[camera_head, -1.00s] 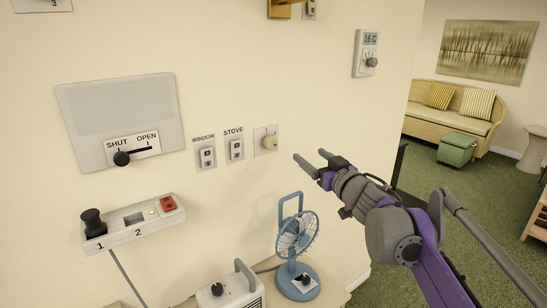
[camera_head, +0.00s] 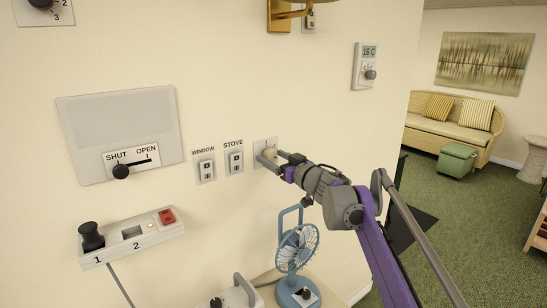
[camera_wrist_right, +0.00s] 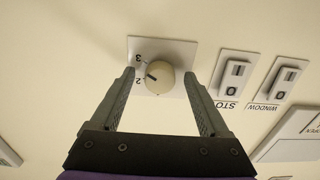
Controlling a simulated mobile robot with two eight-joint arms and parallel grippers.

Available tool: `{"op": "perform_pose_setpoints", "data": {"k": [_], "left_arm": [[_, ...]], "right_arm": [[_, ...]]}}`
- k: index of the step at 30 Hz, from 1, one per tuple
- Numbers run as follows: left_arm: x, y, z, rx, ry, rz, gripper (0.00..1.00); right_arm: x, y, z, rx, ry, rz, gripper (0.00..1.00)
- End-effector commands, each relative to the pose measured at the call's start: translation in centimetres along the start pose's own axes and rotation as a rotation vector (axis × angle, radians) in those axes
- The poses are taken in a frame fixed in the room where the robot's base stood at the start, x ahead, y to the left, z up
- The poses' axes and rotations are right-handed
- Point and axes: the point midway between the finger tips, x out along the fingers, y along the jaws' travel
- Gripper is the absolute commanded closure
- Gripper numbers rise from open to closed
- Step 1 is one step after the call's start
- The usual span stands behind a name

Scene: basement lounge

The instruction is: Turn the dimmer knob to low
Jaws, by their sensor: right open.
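A round cream knob (camera_head: 270,153) sits on a square grey plate on the wall, right of the STOVE switch. No word naming it as the dimmer is readable. In the right wrist view the knob (camera_wrist_right: 159,79) has a dark pointer line toward its upper left, and the marks 2 and 3 show left of it. My right gripper (camera_head: 273,159) is at the knob and open. In the wrist view its two fingers (camera_wrist_right: 158,75) stand either side of the knob, with a visible gap on each side. My left gripper is not in view.
The STOVE switch (camera_head: 236,161) and WINDOW switch (camera_head: 206,170) are close left of the knob. A blue fan (camera_head: 297,250) stands below. A SHUT/OPEN slider panel (camera_head: 120,120), a control box (camera_head: 133,240), a numbered dial (camera_head: 41,4) and a thermostat (camera_head: 365,68) are also on the wall.

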Motion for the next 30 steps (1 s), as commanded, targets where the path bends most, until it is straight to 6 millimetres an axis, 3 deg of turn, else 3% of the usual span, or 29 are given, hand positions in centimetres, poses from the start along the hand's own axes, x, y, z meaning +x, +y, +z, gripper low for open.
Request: {"op": "perform_pose_setpoints", "data": {"k": [11,24,30], "left_arm": [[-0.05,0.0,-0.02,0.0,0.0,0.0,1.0],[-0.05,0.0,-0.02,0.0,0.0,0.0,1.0],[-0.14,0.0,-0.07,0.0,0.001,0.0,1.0]], "right_arm": [[0.43,0.0,0.05,0.0,0.0,0.001,0.21],[0.41,0.0,0.05,0.0,0.0,0.001,1.0],[0.41,0.0,0.01,-0.007,0.0,0.001,1.0]]}}
